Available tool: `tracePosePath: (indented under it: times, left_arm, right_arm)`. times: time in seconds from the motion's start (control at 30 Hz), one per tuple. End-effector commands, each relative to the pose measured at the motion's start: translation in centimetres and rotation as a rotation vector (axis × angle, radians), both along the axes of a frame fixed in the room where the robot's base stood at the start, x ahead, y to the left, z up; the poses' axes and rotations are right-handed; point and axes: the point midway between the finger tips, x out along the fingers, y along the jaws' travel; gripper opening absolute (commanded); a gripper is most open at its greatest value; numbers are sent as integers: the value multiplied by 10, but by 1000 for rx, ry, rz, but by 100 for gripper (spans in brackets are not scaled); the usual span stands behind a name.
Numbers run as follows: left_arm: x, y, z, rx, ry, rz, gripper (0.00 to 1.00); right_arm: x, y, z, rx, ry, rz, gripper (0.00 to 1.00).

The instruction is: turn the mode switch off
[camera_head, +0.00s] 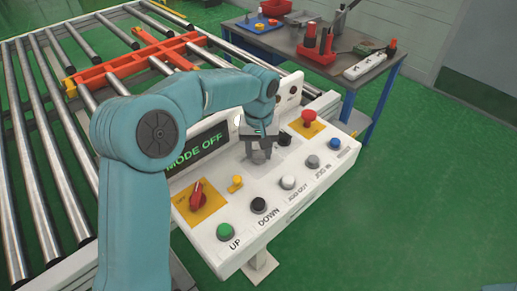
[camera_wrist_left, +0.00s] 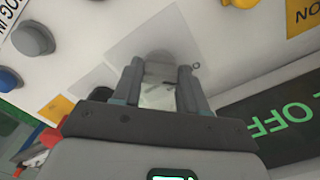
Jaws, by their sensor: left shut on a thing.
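The white control panel (camera_head: 215,253) stands beside the roller conveyor. Its dark display (camera_head: 198,148) reads "MODE OFF" in green; part of it also shows in the left wrist view (camera_wrist_left: 285,120). My left gripper (camera_head: 261,154) is down at a grey plate in the middle of the panel. In the left wrist view, its two fingers (camera_wrist_left: 159,72) are on either side of a pale grey knob (camera_wrist_left: 158,58), which I take for the mode switch. The fingers are shut on it and hide most of it, so its angle is hard to tell. My right gripper is in neither view.
A red rotary switch (camera_head: 196,194) on a yellow plate and a small yellow knob (camera_head: 236,184) sit left of the gripper. A red mushroom button (camera_head: 309,117) is to the right. Several push buttons line the front edge. A tool table (camera_head: 290,46) stands behind.

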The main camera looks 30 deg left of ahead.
Motion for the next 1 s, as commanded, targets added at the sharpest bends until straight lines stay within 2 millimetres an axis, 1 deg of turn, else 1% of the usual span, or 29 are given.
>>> tracePosePath:
  times: [0.23,0.7,0.73,0.77,0.8,1.0]
  left_arm:
    - [1,0,0,0,-4,65,12]
    - [1,1,0,0,-5,80,12]
    - [1,1,0,0,-5,80,46]
    - [1,1,0,0,-5,80,56]
    - [1,1,0,0,-5,80,68]
    - [1,0,0,0,-3,78,68]
  right_arm:
    - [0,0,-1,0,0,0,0]
    - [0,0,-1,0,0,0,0]
    - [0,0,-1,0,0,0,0]
    - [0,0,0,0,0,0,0]
    - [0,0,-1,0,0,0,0]
    - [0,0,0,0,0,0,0]
